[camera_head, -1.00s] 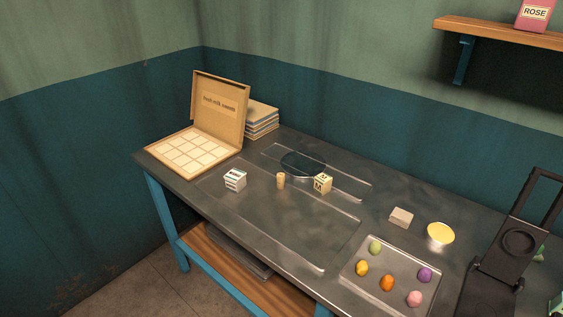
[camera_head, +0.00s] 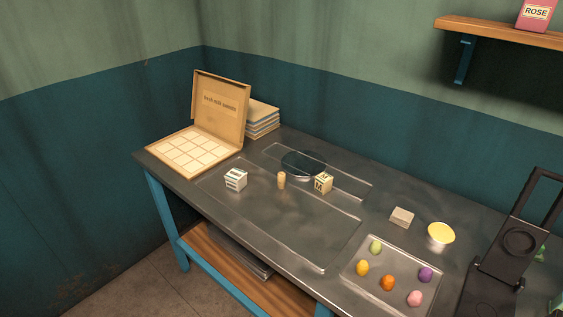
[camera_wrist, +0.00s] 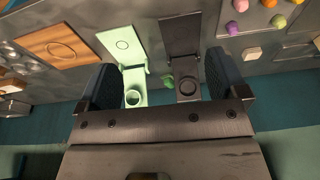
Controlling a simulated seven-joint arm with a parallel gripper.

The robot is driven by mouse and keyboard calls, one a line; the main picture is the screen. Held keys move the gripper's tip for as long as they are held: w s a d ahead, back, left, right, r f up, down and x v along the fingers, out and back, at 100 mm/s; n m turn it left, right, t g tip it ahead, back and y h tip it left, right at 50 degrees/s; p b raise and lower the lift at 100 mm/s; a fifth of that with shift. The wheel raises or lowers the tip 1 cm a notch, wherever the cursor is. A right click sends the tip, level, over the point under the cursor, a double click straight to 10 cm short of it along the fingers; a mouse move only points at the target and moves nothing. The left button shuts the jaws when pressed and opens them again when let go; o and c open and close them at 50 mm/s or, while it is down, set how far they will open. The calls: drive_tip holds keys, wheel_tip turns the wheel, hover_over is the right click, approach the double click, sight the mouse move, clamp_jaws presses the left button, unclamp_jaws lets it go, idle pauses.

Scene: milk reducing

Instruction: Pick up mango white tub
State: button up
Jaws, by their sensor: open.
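The mango white tub (camera_head: 440,237) is a small white cup with a yellow top. In the head view it stands upright on the dark table, right of a small pale block (camera_head: 401,217) and left of a black stand. I cannot make out the tub in the wrist view, where my right finger may cover it. My gripper (camera_wrist: 160,62) is open, with nothing between its fingers, and looks over a light green stand (camera_wrist: 133,72) and the black stand (camera_wrist: 182,62). It is not in the head view.
A clear tray (camera_head: 345,268) with several coloured balls lies in front of the tub. The black stand (camera_head: 518,240) rises close on its right.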

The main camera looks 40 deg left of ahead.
drive_tip(key=w+a+m+g+y, duration=0.1)
drive_tip(key=w+a+g+y, duration=0.3)
drive_tip(key=a, duration=0.6)
drive_tip(key=w+a+m+t+y, duration=0.1)
drive_tip(key=w+a+m+y, duration=0.1)
drive_tip(key=w+a, duration=0.6)
drive_tip(key=m+g+y, duration=0.2)
drive_tip(key=m+y, duration=1)
drive_tip(key=m, duration=0.1)
hover_over(243, 178)
drive_tip(key=d, duration=0.5)
wheel_tip(243, 178, down, 15)
drive_tip(key=shift+a+r, duration=0.15)
drive_tip(key=shift+r, duration=0.05)
drive_tip(key=shift+w, duration=0.1)
wheel_tip(243, 178, down, 8)
drive_tip(key=shift+r, duration=0.1)
drive_tip(key=shift+a, duration=0.55)
